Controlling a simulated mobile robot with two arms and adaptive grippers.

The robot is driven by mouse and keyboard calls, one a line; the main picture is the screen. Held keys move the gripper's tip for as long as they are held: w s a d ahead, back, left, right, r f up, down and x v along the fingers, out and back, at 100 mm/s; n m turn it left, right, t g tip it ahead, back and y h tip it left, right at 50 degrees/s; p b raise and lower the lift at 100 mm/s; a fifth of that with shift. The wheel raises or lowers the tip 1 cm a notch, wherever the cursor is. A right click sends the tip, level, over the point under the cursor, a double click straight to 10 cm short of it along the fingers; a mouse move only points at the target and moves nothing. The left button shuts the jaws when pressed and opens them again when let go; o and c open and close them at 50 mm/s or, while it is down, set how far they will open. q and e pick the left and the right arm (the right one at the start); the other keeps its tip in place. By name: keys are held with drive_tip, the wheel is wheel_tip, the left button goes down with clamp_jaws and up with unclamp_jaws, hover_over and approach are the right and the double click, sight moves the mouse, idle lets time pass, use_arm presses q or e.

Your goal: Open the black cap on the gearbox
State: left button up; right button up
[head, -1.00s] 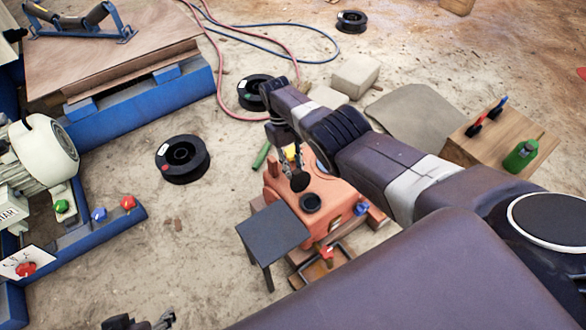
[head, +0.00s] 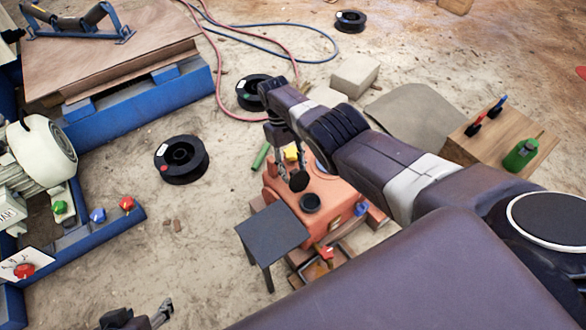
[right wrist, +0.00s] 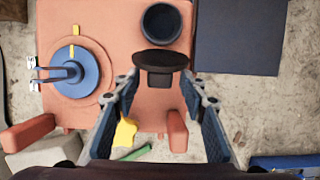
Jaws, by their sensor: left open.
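The orange gearbox (head: 335,200) stands on the ground in front of me. A round black opening (head: 311,203) is on its top; it also shows in the right wrist view (right wrist: 162,24). The black cap (head: 299,181) is off the opening, raised beside it; in the right wrist view its disc and plug (right wrist: 160,63) show side-on. My right gripper (head: 289,172) reaches down over the gearbox. Its fingers (right wrist: 162,82) are spread to either side of the cap, with gaps visible. My left gripper (head: 150,318) is open and empty at the bottom edge, far from the gearbox.
A dark small table (head: 272,230) adjoins the gearbox's near left. A blue round part with a handle (right wrist: 76,68) and a yellow piece (right wrist: 125,132) lie near the right gripper. My right arm hides part of the scene.

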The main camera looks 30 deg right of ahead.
drive_tip(key=v, duration=1.2)
idle(0.3)
